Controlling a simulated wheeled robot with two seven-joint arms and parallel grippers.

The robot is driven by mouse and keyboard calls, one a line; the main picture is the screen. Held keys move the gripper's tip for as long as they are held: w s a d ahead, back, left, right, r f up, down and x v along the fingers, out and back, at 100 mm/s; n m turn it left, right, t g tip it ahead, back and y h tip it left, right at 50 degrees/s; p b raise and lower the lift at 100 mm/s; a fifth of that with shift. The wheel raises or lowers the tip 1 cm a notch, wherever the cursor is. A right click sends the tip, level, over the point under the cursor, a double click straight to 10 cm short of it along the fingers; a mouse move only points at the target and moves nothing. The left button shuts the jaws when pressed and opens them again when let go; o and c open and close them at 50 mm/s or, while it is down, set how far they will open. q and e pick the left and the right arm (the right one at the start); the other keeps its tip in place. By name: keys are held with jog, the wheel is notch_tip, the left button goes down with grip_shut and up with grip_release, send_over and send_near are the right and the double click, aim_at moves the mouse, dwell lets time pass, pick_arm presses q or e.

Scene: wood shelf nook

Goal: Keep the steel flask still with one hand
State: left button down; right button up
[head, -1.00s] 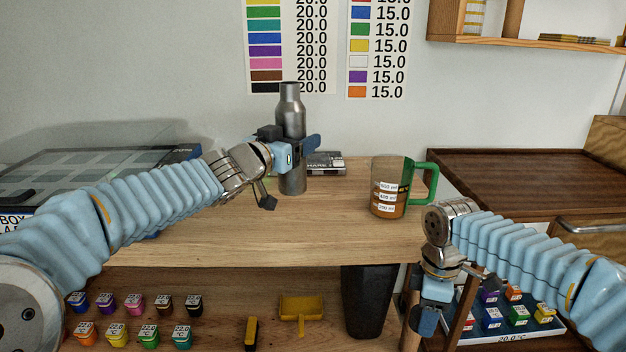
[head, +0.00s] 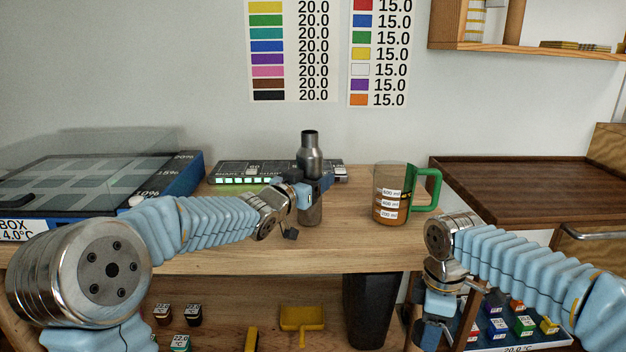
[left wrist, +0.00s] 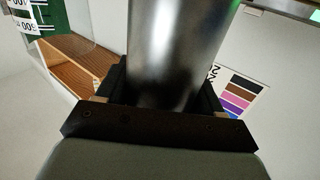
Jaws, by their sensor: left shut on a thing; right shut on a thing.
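The steel flask (head: 309,160) is upright over the wooden tabletop, left of the measuring jug. My left gripper (head: 312,188) is shut around its lower body, hiding part of it. The flask's base shows below the gripper at the tabletop; I cannot tell whether it touches. In the left wrist view the flask's shiny side (left wrist: 175,50) stands between the dark fingers. My right gripper (head: 433,330) hangs low at the bottom right, below the tabletop level. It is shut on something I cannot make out.
A measuring jug (head: 391,195) with a green handle and brown liquid stands right of the flask. A flat dark device (head: 240,173) with green lights lies behind it. A glass-lidded cold box (head: 170,190) is at the left. Small paint pots and a black bin (head: 368,310) are below.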

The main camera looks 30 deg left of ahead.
pick_arm(q)
jog(key=shift+f, duration=0.1)
jog(key=shift+c, duration=0.8)
grip_release()
